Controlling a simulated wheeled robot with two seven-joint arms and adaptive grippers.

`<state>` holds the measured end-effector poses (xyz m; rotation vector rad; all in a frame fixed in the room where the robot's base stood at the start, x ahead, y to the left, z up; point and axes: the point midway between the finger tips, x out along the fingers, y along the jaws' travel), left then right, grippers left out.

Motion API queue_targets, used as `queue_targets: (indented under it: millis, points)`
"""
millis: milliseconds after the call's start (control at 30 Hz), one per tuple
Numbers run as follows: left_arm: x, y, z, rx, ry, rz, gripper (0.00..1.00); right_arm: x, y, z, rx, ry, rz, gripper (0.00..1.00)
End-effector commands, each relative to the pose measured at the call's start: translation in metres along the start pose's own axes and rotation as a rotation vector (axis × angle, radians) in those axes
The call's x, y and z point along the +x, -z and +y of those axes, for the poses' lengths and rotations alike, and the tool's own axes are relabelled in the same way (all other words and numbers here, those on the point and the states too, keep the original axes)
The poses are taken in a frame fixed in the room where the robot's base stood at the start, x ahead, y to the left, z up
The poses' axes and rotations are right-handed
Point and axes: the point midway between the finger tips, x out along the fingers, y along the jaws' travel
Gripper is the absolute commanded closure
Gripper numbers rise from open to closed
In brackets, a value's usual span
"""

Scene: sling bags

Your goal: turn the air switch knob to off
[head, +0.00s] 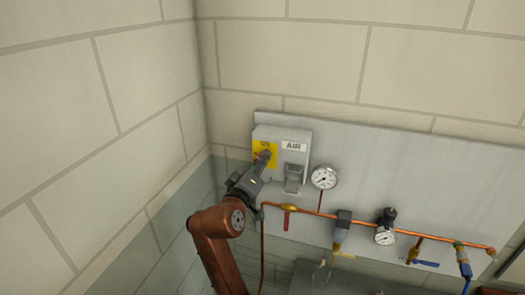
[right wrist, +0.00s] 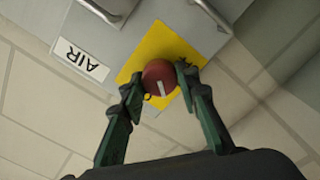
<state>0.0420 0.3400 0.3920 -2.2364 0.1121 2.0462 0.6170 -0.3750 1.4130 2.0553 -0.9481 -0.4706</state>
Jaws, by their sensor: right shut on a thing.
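The air switch is a grey box (head: 298,135) on the wall panel, with an "AIR" label (head: 294,146) and a yellow plate (head: 258,148) marked "ON". My right gripper (head: 265,156) is at the yellow plate in the head view and covers most of the knob. In the right wrist view, the round red knob (right wrist: 159,76) with a white pointer mark sits on the yellow plate (right wrist: 176,47). My right gripper's fingers (right wrist: 158,82) are shut on the knob, one on each side. My left gripper is not in view.
A grey panel (head: 420,170) on the block wall carries a pressure gauge (head: 324,177), an orange pipe (head: 365,227) with valves, and a second gauge (head: 385,236). A grey latch (head: 293,178) hangs on the box, right of my gripper. The left wall (head: 90,130) is bare.

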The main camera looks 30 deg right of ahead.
Motion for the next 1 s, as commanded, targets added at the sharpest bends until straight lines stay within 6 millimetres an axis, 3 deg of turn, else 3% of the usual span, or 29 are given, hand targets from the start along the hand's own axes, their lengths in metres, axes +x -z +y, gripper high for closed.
queue_targets:
  millis: [33,100,500,700,1000]
  points:
    - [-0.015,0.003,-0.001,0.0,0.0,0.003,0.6,0.0,0.004,0.005,-0.047,0.001,0.0,0.95]
    - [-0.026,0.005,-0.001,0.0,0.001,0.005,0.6,0.0,0.004,0.005,-0.115,0.001,0.0,0.95]
    - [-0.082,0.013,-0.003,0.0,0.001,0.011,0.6,0.0,0.003,0.003,-0.457,0.001,0.002,0.95]
    - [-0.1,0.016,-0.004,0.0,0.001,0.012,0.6,0.0,0.002,0.001,-0.572,0.001,0.002,0.95]
    - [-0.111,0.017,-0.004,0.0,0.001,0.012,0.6,0.0,0.001,0.0,-0.656,-0.001,0.003,0.95]
